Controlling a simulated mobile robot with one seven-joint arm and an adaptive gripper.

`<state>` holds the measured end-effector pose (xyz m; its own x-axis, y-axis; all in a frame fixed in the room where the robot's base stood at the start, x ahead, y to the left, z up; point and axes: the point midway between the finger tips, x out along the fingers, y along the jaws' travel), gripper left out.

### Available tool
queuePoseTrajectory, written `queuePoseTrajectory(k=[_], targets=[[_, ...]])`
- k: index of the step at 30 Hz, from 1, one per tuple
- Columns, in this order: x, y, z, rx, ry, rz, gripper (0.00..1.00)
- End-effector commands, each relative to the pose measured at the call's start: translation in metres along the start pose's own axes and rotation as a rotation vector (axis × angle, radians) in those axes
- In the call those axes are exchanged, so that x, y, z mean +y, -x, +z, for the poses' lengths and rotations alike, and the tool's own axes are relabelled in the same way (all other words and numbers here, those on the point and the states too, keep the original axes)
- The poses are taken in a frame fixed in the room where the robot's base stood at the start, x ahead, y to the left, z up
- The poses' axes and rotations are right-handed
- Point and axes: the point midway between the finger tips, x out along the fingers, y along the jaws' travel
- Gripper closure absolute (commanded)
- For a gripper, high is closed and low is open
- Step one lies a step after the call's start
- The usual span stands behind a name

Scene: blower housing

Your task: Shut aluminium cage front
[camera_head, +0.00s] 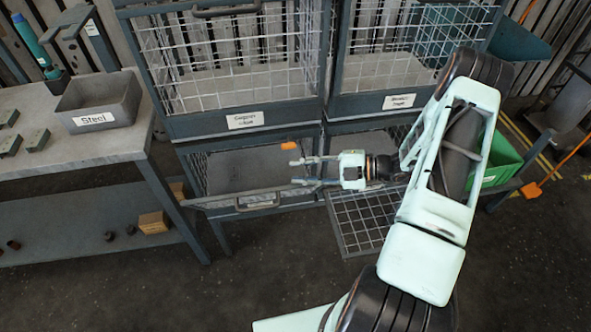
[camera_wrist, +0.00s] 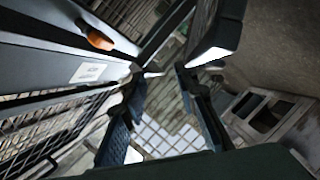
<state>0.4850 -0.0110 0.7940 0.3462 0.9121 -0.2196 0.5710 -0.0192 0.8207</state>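A dark-framed mesh cage stack stands in the head view; its label lettering is too small to read, so I cannot tell which cage is aluminium. The lower left cage (camera_head: 240,172) has its front lowered outward, with a handle (camera_head: 257,203) on its front edge. At the lower right cage, a mesh front (camera_head: 362,222) hangs down. My gripper (camera_head: 296,172) is open and empty, pointing left at the lower left cage's opening, near its right side. The wrist view shows both fingers spread (camera_wrist: 160,78), with mesh beyond them. Contact with any front cannot be told.
An orange latch-like piece (camera_head: 288,145) sits just above my gripper. Two upper mesh cages with labels (camera_head: 244,120) are above. A workbench (camera_head: 105,135) with a Steel bin (camera_head: 98,103) stands left, a green bin (camera_head: 500,160) right. Floor in front is clear.

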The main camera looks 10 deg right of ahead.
Motion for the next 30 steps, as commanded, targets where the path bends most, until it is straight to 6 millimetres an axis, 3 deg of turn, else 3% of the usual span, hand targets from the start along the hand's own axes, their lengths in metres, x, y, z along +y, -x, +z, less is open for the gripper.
queuePoseTrajectory(k=[30], targets=[[0.000, 0.072, 0.000, 0.000, -0.001, 0.000, 0.73]])
